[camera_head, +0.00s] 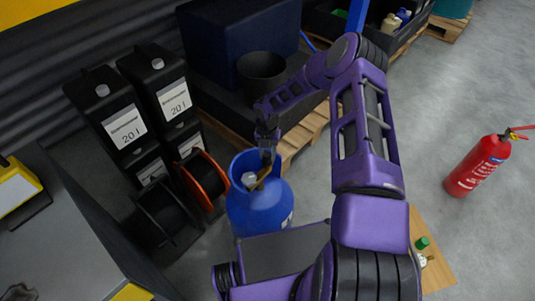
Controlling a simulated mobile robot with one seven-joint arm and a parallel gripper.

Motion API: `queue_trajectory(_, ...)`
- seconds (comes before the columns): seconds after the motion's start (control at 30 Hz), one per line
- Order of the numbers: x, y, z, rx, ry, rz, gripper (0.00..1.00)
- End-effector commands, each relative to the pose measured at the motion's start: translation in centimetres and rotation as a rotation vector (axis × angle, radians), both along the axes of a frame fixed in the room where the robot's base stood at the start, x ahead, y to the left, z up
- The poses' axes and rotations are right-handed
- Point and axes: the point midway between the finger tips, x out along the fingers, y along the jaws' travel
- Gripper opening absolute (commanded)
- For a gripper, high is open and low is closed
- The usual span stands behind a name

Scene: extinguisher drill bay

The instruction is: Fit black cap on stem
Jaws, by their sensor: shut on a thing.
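A blue gas cylinder (262,215) stands upright on the floor near the middle of the view. In its open collar are a brass-coloured stem (262,178) and a pale grey knob (250,180). My gripper (267,155) reaches down from above, over the collar at the stem. Its jaws are shut on a small dark thing, which looks like the black cap but is mostly hidden by the fingers. I cannot tell whether the cap touches the stem or is just above it.
Black 20 l canisters (106,112) and cable reels (203,180) stand left of the cylinder. A black bucket (262,74) and dark crates on a wooden pallet (305,132) are behind. A red extinguisher (482,165) stands on clear floor at right. A grey-topped table (60,245) is front left.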

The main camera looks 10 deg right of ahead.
Motion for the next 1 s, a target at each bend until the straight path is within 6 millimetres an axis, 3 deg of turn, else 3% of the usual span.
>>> queue_trajectory(0.37, 0.0, 0.0, -0.4, 0.000, 0.000, 0.000, 0.00)
queue_trajectory(0.4, 0.0, 0.0, -0.4, 0.000, 0.000, 0.000, 0.42)
queue_trajectory(0.6, 0.0, 0.0, -0.4, 0.000, 0.000, 0.000, 0.75)
queue_trajectory(0.87, 0.0, 0.0, -0.3, 0.000, 0.000, 0.000, 0.75)
queue_trajectory(1.0, 0.1, 0.0, 0.6, 0.000, -0.002, 0.000, 0.75)
